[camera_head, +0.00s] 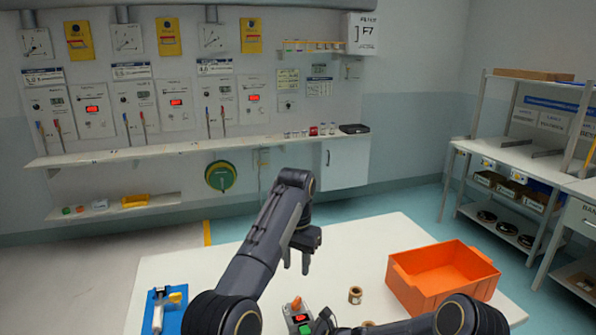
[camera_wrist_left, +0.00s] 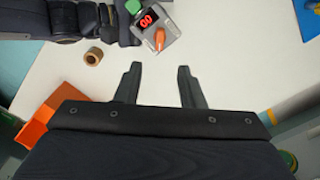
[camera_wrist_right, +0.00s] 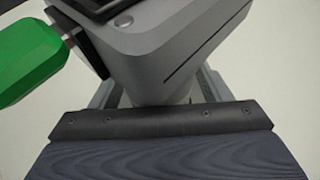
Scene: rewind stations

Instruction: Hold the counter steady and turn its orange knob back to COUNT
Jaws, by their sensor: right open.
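The counter (camera_head: 302,325) is a grey box with a red lit display, an orange knob (camera_head: 297,304) and a green part, at the table's front. In the left wrist view, the counter (camera_wrist_left: 174,34) and its orange knob (camera_wrist_left: 159,40) lie beyond my left fingertips. My left gripper (camera_head: 296,267) is open and empty, above the table and apart from the knob. My right gripper (camera_wrist_right: 160,88) is open with the counter's grey body (camera_wrist_right: 160,45) between its fingers; whether they touch it is unclear. A green handle (camera_wrist_right: 30,55) sticks out at left. The knob's setting is unreadable.
A brown ring (camera_head: 355,295) lies on the white table (camera_head: 345,245) right of the counter. An orange bin (camera_head: 440,275) stands at the right. A blue base with a white and yellow device (camera_head: 158,310) is at the left. The table's far middle is clear.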

